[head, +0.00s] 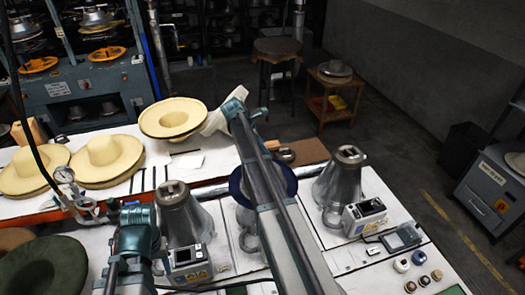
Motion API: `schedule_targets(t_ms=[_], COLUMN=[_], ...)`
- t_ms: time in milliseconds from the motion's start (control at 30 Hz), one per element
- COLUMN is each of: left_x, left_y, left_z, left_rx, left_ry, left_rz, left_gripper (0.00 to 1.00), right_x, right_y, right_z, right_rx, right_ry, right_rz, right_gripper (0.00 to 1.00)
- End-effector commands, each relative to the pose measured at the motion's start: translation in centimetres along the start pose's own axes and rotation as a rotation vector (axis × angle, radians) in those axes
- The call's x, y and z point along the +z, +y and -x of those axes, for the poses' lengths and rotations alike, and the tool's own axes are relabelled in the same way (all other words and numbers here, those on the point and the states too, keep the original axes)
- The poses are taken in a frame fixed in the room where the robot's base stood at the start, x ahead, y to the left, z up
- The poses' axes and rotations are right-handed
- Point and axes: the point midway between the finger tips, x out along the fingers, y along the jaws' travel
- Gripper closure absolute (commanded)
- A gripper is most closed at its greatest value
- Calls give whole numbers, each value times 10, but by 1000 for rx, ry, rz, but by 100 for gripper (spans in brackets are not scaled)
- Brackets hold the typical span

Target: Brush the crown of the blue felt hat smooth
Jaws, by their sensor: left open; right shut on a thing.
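The blue felt hat (236,190) is on a press stand in the middle of the bench. My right arm crosses in front of it, so only parts of its dark blue brim show on both sides and its crown is mostly hidden. The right arm runs from the lower right up to a teal joint above the hat. My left arm comes up at the lower left, left of the hat and apart from it. I can make out the fingertips of neither gripper. No brush can be made out.
Metal hat formers stand left (184,215) and right (340,180) of the blue hat, with small control boxes (187,262) in front. Cream straw hats (172,118) lie on the white table behind. A dark green hat (45,268) is at lower left. Small jars (402,264) sit front right.

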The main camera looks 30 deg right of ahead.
Motion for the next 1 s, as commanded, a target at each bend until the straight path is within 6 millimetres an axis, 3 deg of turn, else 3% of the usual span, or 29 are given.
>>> schedule_targets(t_ms=[267, 733, 1000], left_x=[0, -3, -3], left_y=[0, 4, 4], left_z=[-2, -44, -49], left_rx=[0, -3, -3], left_ry=[0, 2, 2], left_rz=[-1, -25, -32], left_gripper=[50, 50, 50], right_x=[0, -22, -24], right_y=[1, 1, 1], right_z=[-2, -39, -43], right_rx=[-1, 0, 0], right_ry=[0, 0, 0], right_rz=[-1, -1, -1], right_gripper=[95, 95, 95])
